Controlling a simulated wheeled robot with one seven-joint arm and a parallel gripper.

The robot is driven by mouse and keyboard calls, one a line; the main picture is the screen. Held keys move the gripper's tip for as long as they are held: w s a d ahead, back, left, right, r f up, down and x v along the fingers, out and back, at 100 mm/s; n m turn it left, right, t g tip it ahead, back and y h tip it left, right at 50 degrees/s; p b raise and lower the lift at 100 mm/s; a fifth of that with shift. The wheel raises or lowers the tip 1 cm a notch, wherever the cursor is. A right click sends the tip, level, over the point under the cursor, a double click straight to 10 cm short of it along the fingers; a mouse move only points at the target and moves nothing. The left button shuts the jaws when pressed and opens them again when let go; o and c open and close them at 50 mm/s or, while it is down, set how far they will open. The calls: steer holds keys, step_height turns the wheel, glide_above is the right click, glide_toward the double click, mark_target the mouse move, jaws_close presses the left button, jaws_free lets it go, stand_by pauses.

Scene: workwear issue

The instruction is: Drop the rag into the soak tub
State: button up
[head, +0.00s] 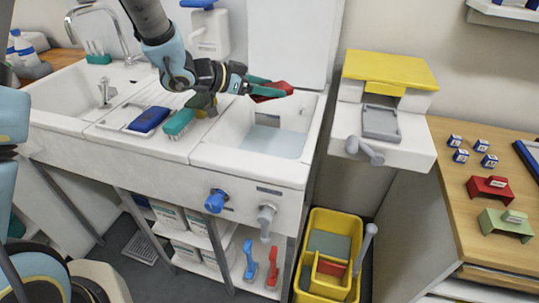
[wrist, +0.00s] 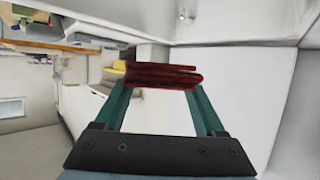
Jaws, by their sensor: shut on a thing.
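My gripper (head: 262,88) has green fingers and is shut on a dark red folded rag (head: 272,91). The rag also shows between the fingertips in the wrist view (wrist: 164,75). In the head view, gripper and rag are over the back part of the soak tub (head: 198,154), the right-hand white basin with its white lid raised behind it. The tub holds pale bluish water (head: 272,141). The rag appears above the water, apart from it; its exact height is hard to tell.
A blue sponge (head: 149,119) and a green brush (head: 179,122) lie on the drainer left of the tub. A grey-handled unit with a yellow top (head: 390,67) stands to the right. A yellow bucket (head: 313,219) is on the floor. The tub's raised lid (head: 290,40) stands behind.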

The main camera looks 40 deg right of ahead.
steer(key=shift+f, duration=0.65)
steer(key=shift+r, duration=0.1)
steer(key=o, duration=1.3)
steer(key=shift+o, duration=0.2)
steer(key=b+v, duration=0.2)
steer(key=v, duration=0.8)
steer(key=shift+a+r, duration=0.2)
steer(key=shift+a, duration=0.15)
steer(key=shift+w, duration=0.1)
